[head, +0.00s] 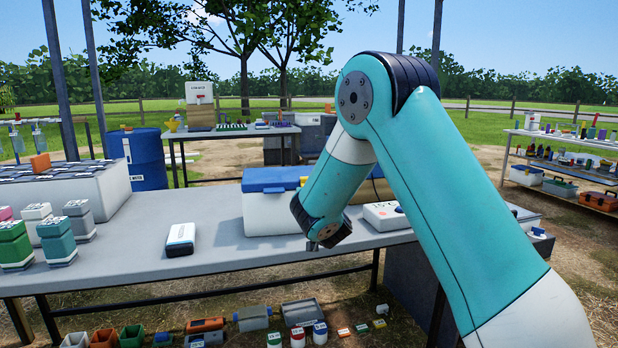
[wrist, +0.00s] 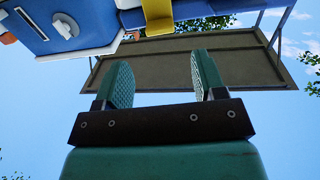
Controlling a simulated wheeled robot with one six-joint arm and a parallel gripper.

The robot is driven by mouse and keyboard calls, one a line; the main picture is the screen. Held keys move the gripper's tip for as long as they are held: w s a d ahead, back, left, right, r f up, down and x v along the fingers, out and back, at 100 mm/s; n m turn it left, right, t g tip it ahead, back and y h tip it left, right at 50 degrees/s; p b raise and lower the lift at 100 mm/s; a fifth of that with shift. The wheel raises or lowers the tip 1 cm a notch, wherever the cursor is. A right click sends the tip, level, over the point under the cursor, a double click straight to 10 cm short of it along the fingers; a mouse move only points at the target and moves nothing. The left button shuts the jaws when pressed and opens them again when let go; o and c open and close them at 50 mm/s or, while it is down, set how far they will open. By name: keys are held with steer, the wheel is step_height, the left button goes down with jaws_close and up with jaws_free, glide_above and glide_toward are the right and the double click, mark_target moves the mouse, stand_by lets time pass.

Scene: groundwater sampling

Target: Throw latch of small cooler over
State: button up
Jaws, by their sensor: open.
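The small cooler (head: 268,212) is a white box with a blue lid, standing on the long grey table. In the wrist view a blue and white body (wrist: 95,18), seemingly the cooler, fills the top left. A yellow tab (wrist: 158,14), which looks like the latch, hangs at the top edge, ahead of the fingers and apart from them. My gripper (wrist: 160,75) is open and empty, with its two green pads spread. In the head view my arm hides the fingers.
The grey table (head: 225,258) has bare room in front of the cooler. A small white and black case (head: 181,240) lies to its left. A white instrument (head: 384,214) sits close to the right of my wrist. Several sample bottles (head: 56,240) stand at the left end.

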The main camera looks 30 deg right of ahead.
steer(key=p+x, duration=0.1)
steer(key=x, duration=0.7)
steer(key=shift+c, duration=0.5)
